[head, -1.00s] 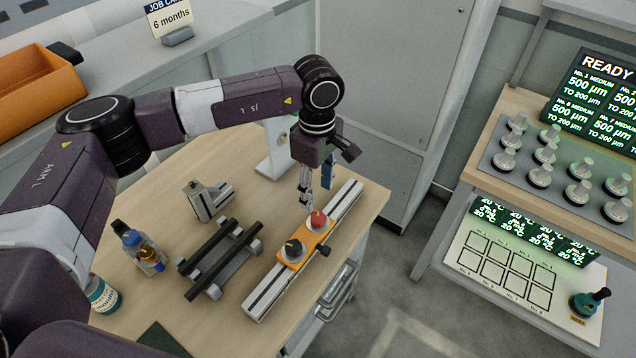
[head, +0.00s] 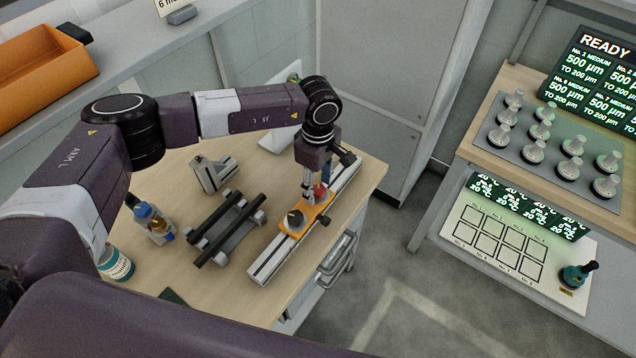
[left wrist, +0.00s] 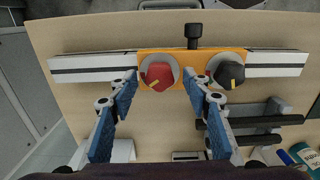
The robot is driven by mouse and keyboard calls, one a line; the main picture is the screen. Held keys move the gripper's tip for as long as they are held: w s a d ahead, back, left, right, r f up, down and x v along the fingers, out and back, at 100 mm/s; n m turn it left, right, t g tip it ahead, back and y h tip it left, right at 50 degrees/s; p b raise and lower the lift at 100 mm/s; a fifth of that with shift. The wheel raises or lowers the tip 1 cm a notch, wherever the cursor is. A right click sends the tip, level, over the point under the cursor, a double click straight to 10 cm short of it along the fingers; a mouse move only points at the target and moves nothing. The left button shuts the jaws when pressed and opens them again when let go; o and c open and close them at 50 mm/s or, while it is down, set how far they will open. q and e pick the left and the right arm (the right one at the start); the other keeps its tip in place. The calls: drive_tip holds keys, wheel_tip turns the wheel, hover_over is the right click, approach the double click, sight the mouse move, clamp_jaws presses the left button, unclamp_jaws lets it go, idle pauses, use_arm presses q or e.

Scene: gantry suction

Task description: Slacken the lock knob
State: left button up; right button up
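An orange carriage (head: 309,214) sits on a pale slotted rail (head: 268,262). It carries a red knob (head: 321,191), a black knob (head: 296,218) and a smaller black knob (head: 324,221) on its side. The pictures do not label which is the lock knob. My left gripper (head: 311,193) points down at the red knob. In the left wrist view its fingers (left wrist: 159,80) are open, one on each side of the red knob (left wrist: 157,73); I cannot tell whether they touch it. The black knob (left wrist: 227,70) is outside the fingers. My right gripper is out of view.
A white stand (head: 283,137) is behind. A control panel (head: 553,148) stands at the right.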

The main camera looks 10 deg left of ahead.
use_arm(q)
drive_tip(key=c, duration=0.5)
drive_tip(key=shift+c, duration=2.4)
drive_tip(key=shift+f+n+b, duration=0.15)
drive_tip(key=shift+n+b, duration=0.15)
drive_tip(key=shift+b, duration=0.2)
drive_tip(key=shift+f+n+b, duration=0.1)
drive_tip(key=shift+n+b, duration=0.5)
drive_tip(key=shift+b, duration=0.15)
drive_tip(key=shift+n+b, duration=1.1)
drive_tip(key=shift+b, duration=0.15)
drive_tip(key=shift+r+n+b, duration=0.25)
drive_tip(key=shift+n+b, duration=1.25)
drive_tip(key=shift+n, duration=0.1)
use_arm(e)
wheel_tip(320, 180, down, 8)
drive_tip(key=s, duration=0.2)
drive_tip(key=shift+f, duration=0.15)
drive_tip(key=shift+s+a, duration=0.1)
